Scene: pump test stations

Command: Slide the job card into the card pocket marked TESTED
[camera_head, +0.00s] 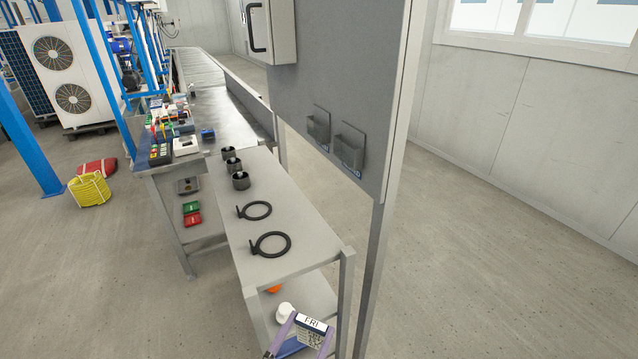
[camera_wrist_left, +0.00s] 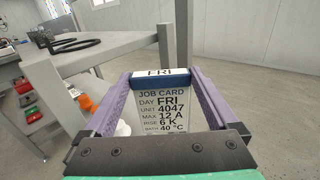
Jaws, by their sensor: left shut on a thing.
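The white job card (camera_head: 312,334) with a blue band is at the bottom of the head view. In the left wrist view the card (camera_wrist_left: 160,110) reads FRI, 4047, 12 A, 6 K. My left gripper (camera_head: 307,326) has purple fingers and is shut on the card, with one finger at each side. Two dark card pockets, a farther one (camera_head: 318,128) and a nearer one (camera_head: 349,150), hang on the grey panel (camera_head: 345,75), up and away from the card. Their blue labels are too small to read surely. My right gripper is not in view.
A grey bench (camera_head: 250,187) left of the panel carries two black rings (camera_head: 270,245) and several black cups (camera_head: 240,180). Its lower shelf (camera_head: 315,292) holds a white object (camera_head: 284,311). The panel's post (camera_head: 378,260) stands close by. The floor to the right is clear.

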